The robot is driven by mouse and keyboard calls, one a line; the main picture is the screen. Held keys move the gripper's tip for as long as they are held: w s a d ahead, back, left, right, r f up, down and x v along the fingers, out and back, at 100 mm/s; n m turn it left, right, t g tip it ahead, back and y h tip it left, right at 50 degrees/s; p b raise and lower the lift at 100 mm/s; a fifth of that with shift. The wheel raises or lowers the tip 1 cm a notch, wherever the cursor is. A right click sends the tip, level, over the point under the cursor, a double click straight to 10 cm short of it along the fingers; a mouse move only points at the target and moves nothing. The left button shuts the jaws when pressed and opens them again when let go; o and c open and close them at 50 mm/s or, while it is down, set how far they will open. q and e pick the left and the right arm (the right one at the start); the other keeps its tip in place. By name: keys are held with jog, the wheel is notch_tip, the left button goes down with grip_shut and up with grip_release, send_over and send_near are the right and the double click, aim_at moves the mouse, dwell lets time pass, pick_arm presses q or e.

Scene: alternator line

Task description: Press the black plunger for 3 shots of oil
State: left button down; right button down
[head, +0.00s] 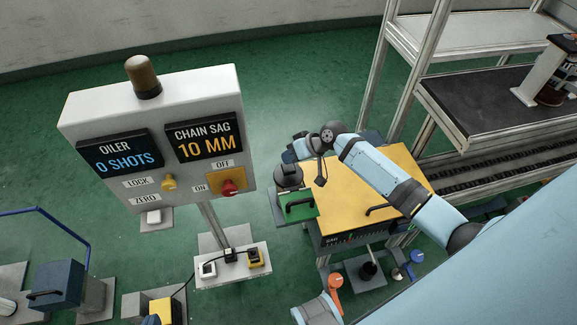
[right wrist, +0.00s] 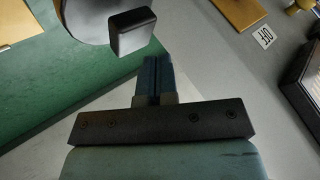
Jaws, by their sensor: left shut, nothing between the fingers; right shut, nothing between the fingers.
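The oiler display (head: 118,153) on the white panel reads 0 SHOTS in the head view. My right arm reaches in from the right, over the yellow tabletop. My right gripper (right wrist: 155,80) is shut and empty in the right wrist view, its blue fingertips together. A black block-shaped piece (right wrist: 132,35) by a grey rounded part lies just beyond the fingertips; I cannot tell whether they touch. A black cylinder (head: 368,270) stands on a low plate below the table. I cannot tell which black piece is the plunger. My left gripper is not clearly seen.
The white panel (head: 80,110) carries a yellow knob (head: 168,182) and a red knob (head: 229,187). The yellow tabletop (head: 350,195) has a green block (head: 296,214) with a black handle at its left edge. A metal shelf frame (head: 427,70) stands at right.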

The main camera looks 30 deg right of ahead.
jog(key=shift+f, duration=0.35)
dwell(0.4)
